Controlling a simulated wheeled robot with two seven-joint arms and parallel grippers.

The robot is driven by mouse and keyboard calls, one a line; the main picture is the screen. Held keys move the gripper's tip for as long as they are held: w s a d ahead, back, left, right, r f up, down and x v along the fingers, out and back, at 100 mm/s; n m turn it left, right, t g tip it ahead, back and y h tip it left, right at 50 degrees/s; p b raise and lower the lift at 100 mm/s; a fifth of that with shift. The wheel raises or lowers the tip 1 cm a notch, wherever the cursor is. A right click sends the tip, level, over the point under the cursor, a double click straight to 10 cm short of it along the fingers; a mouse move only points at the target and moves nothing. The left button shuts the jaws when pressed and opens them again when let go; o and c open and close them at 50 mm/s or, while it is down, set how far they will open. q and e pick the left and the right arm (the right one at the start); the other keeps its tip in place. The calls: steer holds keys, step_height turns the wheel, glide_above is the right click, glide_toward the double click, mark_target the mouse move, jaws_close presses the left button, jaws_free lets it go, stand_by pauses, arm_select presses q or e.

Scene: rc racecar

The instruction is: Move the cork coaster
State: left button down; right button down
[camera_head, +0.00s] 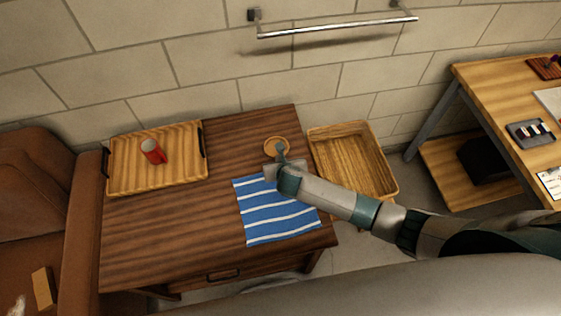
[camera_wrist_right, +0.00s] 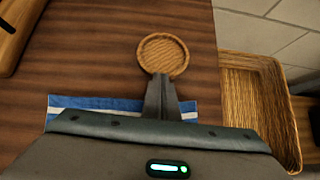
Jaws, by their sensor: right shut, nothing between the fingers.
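The cork coaster (camera_head: 270,147) is a round tan disc with a raised rim, lying flat on the dark wooden table (camera_head: 150,235) near its back right corner. In the right wrist view the coaster (camera_wrist_right: 163,54) lies just beyond my fingertips. My right gripper (camera_head: 281,152) is shut and empty, its tips over or beside the coaster's near edge; I cannot tell whether they touch it. In the wrist view the right gripper's fingers (camera_wrist_right: 160,80) are together and overlap the near rim. My left gripper is not in view.
A blue and white striped cloth (camera_head: 270,215) lies under my right arm. A wooden tray (camera_head: 190,175) with a red mug (camera_head: 152,150) stands at the table's left. A wicker basket (camera_head: 345,133) stands off the table's right edge. The table's middle is clear.

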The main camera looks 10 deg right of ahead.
steer(key=w, duration=0.6)
steer(key=w+b, duration=0.1)
steer(key=w, duration=0.5)
steer(key=shift+w+d, duration=0.2)
steer(key=shift+w, duration=0.05)
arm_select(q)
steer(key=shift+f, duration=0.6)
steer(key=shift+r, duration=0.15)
arm_select(e)
steer(key=shift+s, duration=0.15)
